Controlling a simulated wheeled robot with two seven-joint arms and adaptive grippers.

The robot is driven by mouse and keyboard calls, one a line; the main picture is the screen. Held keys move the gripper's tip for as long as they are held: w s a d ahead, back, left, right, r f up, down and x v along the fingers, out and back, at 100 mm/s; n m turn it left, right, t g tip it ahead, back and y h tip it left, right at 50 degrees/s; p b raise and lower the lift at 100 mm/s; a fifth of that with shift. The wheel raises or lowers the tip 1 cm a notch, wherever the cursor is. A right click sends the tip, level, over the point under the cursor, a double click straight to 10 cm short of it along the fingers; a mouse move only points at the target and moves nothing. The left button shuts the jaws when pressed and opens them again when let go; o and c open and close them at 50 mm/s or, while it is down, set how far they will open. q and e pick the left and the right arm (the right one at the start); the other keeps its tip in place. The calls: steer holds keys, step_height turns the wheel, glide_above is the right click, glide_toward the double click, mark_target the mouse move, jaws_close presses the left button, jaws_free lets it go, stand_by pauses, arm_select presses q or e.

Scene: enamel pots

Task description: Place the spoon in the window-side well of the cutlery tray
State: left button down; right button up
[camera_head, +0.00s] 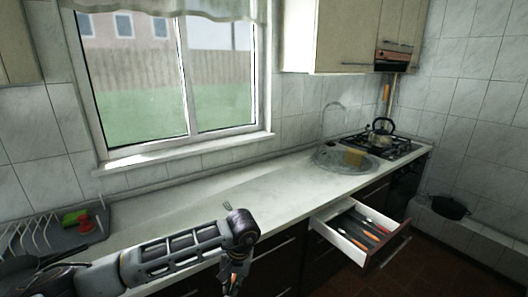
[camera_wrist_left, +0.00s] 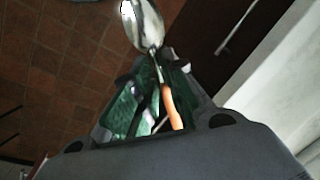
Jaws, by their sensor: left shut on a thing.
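My left gripper (camera_head: 234,284) hangs in front of the counter edge in the head view, its fingers pointing down. In the left wrist view my left gripper (camera_wrist_left: 150,95) is shut on a spoon (camera_wrist_left: 142,24) with a shiny metal bowl and an orange handle. The bowl sticks out beyond the fingertips; part of the handle is hidden between the fingers. An open drawer (camera_head: 341,243) to the right holds several orange-handled pieces of cutlery. My right gripper is out of view.
A dish rack (camera_head: 35,238) stands at the left, a round sink (camera_head: 328,162) and a kettle (camera_head: 380,133) on the hob at the back right. The middle counter is mostly clear.

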arm_select(q)
steer(key=s+a+f+n, duration=0.1)
steer(key=a+f, duration=0.4)
steer(key=a, duration=0.7)
steer(key=shift+s, duration=0.7)
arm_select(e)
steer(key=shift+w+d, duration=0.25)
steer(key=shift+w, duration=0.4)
